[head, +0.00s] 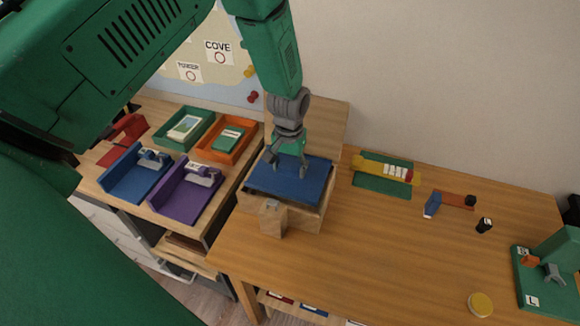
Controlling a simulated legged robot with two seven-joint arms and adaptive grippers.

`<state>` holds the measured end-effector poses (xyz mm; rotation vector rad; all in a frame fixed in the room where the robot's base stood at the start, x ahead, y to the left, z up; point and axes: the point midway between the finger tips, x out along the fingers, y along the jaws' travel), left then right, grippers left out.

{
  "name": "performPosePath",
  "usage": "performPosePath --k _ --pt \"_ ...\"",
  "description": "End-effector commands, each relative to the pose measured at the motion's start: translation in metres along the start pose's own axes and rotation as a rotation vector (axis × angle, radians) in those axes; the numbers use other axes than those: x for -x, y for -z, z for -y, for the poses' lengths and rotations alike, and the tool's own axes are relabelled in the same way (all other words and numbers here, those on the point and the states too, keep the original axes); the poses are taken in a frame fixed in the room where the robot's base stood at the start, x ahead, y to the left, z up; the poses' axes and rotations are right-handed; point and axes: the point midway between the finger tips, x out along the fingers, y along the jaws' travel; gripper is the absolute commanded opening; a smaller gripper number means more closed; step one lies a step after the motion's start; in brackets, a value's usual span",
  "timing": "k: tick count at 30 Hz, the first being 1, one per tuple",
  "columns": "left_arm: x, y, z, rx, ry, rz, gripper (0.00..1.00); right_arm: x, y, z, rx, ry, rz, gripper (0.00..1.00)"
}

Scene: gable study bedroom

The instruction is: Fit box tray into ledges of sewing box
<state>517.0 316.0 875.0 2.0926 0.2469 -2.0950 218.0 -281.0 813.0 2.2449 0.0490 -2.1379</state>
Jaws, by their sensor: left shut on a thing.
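The sewing box (303,222) is a light wooden box with its lid (325,118) raised behind it and a small wooden block with a grey latch at its front. The blue box tray (285,186) is at the top opening of the box and covers most of it. It looks slightly tilted. I cannot tell whether it rests on the ledges, which are hidden under it. My left gripper (288,172) points down from above and is shut on the tray near its far middle. My right gripper is not in view.
On the left, a lower surface holds green (170,140), orange (222,156), blue (130,183) and purple (180,200) trays. To the right are a green mat with a yellow roll (384,170), small tools, a yellow disc (480,304) and a green stand (530,290). The table middle is clear.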

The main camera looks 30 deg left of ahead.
Motion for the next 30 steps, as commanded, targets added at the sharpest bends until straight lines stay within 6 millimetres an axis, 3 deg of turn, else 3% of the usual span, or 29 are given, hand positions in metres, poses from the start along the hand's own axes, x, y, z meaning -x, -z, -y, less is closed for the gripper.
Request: performPosePath --k 30 --pt "0.0 -0.0011 -0.0001 0.0 0.0 0.0 0.12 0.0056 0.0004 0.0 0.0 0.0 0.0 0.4"
